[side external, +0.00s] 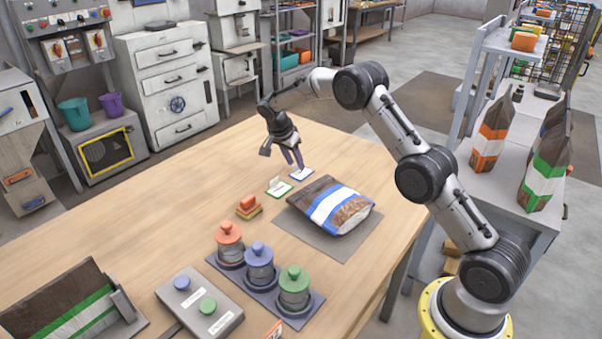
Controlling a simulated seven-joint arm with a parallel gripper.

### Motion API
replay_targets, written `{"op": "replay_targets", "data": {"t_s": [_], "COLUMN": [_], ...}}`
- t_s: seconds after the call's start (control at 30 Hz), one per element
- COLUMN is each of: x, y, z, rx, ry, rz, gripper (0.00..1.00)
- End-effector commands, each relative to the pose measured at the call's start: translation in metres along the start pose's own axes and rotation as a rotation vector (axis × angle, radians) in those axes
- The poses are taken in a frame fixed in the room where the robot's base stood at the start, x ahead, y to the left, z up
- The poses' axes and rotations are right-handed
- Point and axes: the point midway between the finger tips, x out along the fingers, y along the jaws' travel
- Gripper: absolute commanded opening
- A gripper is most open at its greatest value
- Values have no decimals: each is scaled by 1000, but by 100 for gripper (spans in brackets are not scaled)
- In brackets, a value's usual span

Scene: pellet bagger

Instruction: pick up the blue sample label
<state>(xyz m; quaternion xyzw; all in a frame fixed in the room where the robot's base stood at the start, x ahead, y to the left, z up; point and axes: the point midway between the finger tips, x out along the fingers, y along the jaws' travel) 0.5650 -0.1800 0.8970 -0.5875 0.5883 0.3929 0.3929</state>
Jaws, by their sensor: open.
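The blue sample label (301,174) is a small white card with a blue border, lying flat on the wooden table near its far edge. My gripper (295,166) points down with its jaws open, just above and slightly left of the blue label. Its fingertips come close to the label; I cannot tell whether they touch it. Nothing shows between the fingers.
A green-bordered label (279,187) lies just left of the blue one, and an orange stack (248,206) is further left. A blue-striped pellet bag (332,206) lies on a grey mat (312,238) nearby. Knobbed canisters (260,263) stand at the front.

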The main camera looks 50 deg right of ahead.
Motion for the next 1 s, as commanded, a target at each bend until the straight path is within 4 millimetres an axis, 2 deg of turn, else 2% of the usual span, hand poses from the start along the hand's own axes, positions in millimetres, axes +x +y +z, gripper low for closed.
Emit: {"op": "replay_targets", "data": {"t_s": [0.1,0.3,0.53,1.0], "x": [10,11,10,10], "y": [0,0,0,0], "z": [0,0,0,0], "rx": [-1,-1,0,0], "ry": [0,0,0,0], "rz": [0,-1,-1,-1], "gripper": [42,42,1,0]}}
